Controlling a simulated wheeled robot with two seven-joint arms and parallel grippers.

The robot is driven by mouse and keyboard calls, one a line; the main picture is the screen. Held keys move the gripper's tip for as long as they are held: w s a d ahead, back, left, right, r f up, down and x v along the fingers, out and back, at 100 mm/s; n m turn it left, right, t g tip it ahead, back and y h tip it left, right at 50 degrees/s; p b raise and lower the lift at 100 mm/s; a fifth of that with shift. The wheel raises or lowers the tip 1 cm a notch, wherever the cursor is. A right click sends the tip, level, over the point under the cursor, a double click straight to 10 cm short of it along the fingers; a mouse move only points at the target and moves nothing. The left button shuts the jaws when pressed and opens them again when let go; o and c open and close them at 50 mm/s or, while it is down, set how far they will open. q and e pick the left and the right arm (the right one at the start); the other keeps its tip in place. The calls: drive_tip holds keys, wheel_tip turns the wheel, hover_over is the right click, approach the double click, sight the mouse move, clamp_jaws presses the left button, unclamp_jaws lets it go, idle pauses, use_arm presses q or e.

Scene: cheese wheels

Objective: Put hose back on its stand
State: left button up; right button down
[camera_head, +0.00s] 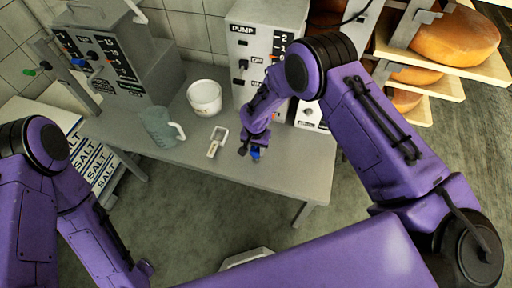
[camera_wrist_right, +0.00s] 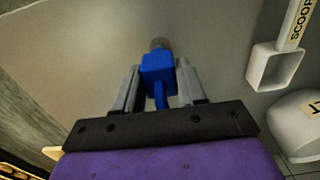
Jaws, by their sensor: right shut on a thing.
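My right gripper (camera_head: 252,143) is low over the front edge of the grey table, near its right end. It is shut on a blue piece (camera_head: 256,154), likely the hose's nozzle. In the right wrist view the blue piece (camera_wrist_right: 157,72) sits between the two grey fingers (camera_wrist_right: 158,84), its grey tip pointing away from the wrist. No length of hose is clearly visible. A grey post (camera_head: 76,82) with a green-tipped part stands at the table's left; I cannot tell if it is the stand.
On the table (camera_head: 285,172) are a scoop (camera_head: 217,142), a clear jug (camera_head: 160,127) and a white tub (camera_head: 204,97). A pump box (camera_head: 252,50) and a grey control box (camera_head: 115,62) stand behind. Cheese wheels (camera_head: 455,38) fill shelves at right.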

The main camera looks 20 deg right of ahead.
sight(256, 152)
drive_tip(key=shift+f, duration=0.2)
drive_tip(key=shift+f+b, duration=0.3)
drive_tip(key=shift+b, duration=0.1)
drive_tip(key=shift+f+b, duration=0.9)
drive_tip(key=shift+f, duration=0.15)
drive_tip(key=c, duration=0.6)
unclamp_jaws()
drive_tip(key=shift+o, duration=0.2)
wheel_tip(256, 152, up, 11)
drive_tip(key=shift+f+b, duration=0.2)
drive_tip(key=shift+b, duration=0.45)
